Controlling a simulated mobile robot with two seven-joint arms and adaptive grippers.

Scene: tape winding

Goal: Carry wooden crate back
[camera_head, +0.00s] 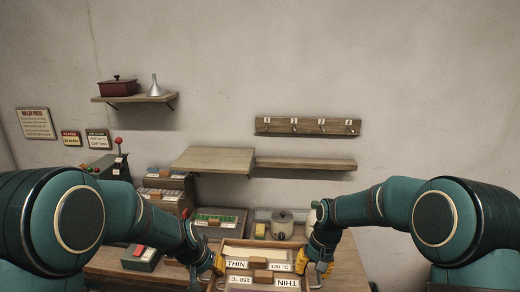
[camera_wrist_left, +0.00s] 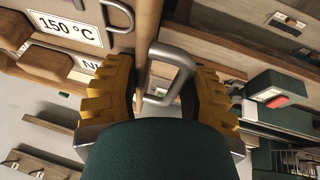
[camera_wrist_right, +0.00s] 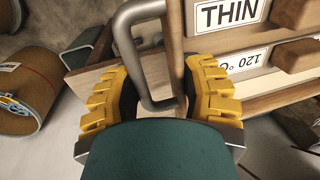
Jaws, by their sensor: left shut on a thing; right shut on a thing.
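The wooden crate (camera_head: 262,243) is at the bottom middle of the head view, above the table's front part. Inside it are wooden blocks and white labels reading THIN, 120 °C and 150 °C. My left gripper (camera_head: 219,265) is shut on the metal handle (camera_wrist_left: 178,54) at the crate's left end. My right gripper (camera_head: 318,268) is shut on the metal handle (camera_wrist_right: 123,45) at the right end. In both wrist views the yellow fingers straddle the handle and crate wall. The crate's underside is hidden.
A box with a red top (camera_head: 141,254) is at left. Wall shelves (camera_head: 213,160) and a hook rail (camera_head: 307,126) are higher up. Table (camera_head: 343,268) is bare at right.

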